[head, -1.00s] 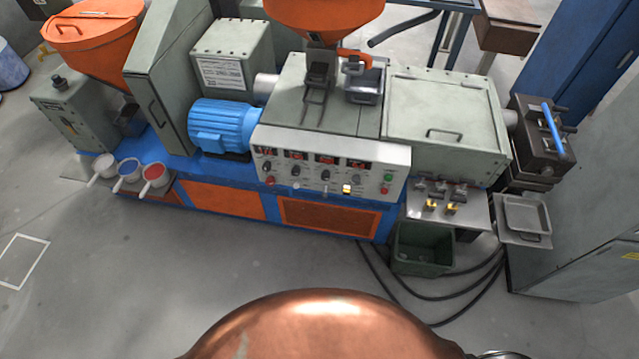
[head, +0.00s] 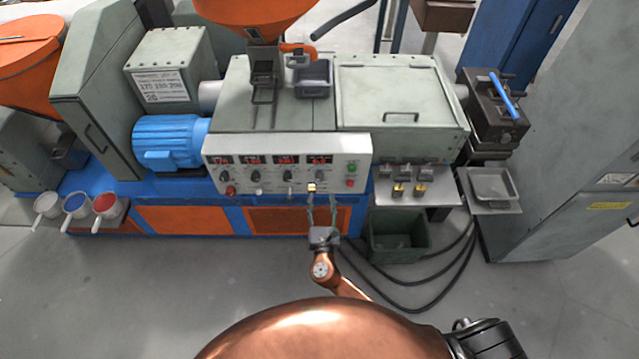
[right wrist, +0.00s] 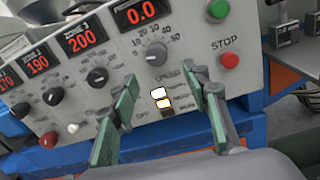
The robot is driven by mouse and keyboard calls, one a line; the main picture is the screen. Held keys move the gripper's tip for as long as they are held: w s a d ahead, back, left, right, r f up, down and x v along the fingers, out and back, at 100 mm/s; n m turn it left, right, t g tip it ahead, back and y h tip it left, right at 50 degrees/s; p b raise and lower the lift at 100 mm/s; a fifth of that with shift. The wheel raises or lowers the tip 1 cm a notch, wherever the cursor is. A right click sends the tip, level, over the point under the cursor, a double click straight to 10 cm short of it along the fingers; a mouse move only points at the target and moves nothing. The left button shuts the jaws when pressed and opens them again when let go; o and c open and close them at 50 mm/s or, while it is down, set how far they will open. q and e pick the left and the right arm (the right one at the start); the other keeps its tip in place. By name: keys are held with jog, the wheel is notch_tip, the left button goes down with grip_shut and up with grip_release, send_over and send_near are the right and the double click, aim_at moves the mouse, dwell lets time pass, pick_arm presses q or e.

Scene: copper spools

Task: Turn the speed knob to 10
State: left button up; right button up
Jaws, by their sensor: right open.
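The speed knob (right wrist: 155,55) is a dark round knob with a light cap on the grey control panel. A number scale runs around it and "SPEED" is printed below; I cannot tell its exact setting. The red display (right wrist: 141,10) above it reads 0.0. In the head view the knob (head: 312,176) is small on the panel's right part. My right gripper (head: 321,203) is open and empty in front of the panel. Its green-padded fingers show in the right wrist view (right wrist: 166,85), below and either side of the knob, apart from it. My left gripper is not in view.
A lit switch (right wrist: 160,98) sits below the knob, between the fingers. A red stop button (right wrist: 229,61) is to the right, with a green button (right wrist: 219,9) above it. Zone knobs (right wrist: 97,77) are to the left. A green bin (head: 398,238) stands below the machine.

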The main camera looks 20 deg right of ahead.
aim_at(320, 180)
jog(key=x, duration=0.7)
jog(key=shift+w+r, duration=0.35)
jog(key=shift+w, duration=0.05)
jog(key=shift+b, duration=0.3)
jog(key=c, duration=1.2)
